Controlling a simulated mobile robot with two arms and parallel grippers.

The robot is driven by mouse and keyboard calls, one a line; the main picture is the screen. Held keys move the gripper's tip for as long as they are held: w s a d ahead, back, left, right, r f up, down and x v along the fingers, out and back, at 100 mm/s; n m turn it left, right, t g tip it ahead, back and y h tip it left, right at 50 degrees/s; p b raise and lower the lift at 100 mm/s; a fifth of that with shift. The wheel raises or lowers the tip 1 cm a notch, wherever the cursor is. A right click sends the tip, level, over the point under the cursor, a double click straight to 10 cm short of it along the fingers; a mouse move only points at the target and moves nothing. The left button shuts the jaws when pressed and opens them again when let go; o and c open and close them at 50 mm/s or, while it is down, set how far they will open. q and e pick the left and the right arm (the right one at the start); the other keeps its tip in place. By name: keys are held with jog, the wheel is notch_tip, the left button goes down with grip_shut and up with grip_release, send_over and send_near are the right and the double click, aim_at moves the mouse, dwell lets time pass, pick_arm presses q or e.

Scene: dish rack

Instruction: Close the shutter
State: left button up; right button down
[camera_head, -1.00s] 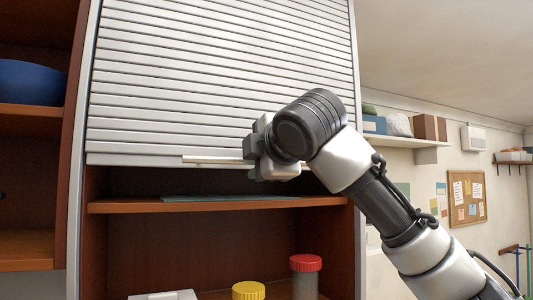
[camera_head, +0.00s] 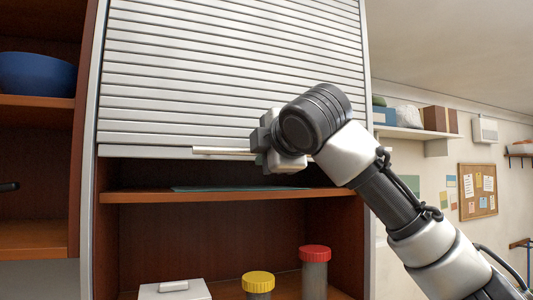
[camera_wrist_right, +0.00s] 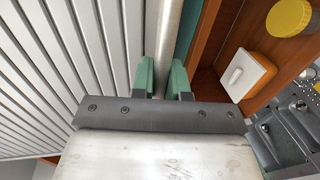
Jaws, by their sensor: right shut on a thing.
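The shutter (camera_head: 225,85) is a grey-white slatted panel covering the upper part of the cabinet. Its lower edge hangs a little above the shelf, and the space below is open. A thin pale handle bar (camera_head: 222,151) runs along that edge. My right gripper (camera_head: 262,148) is at the right part of the handle. In the right wrist view, the bar (camera_wrist_right: 173,35) passes between the green-padded fingers of the gripper (camera_wrist_right: 165,80), which are shut on it. The slats (camera_wrist_right: 85,45) lie to the left of it. My left gripper is in no view.
The shelf (camera_head: 140,196) holds a flat greenish sheet (camera_head: 240,188). Below stand a red-lidded jar (camera_head: 315,270), a yellow-lidded jar (camera_head: 258,284) and a white box (camera_head: 175,290). A blue bowl (camera_head: 36,74) sits in the open left cabinet.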

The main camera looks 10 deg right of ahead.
notch_tip(320, 180, down, 31)
jog(key=b, duration=2)
jog(key=shift+f+b, duration=0.8)
jog(key=shift+f, duration=0.45)
jog(key=c, duration=0.7)
grip_release()
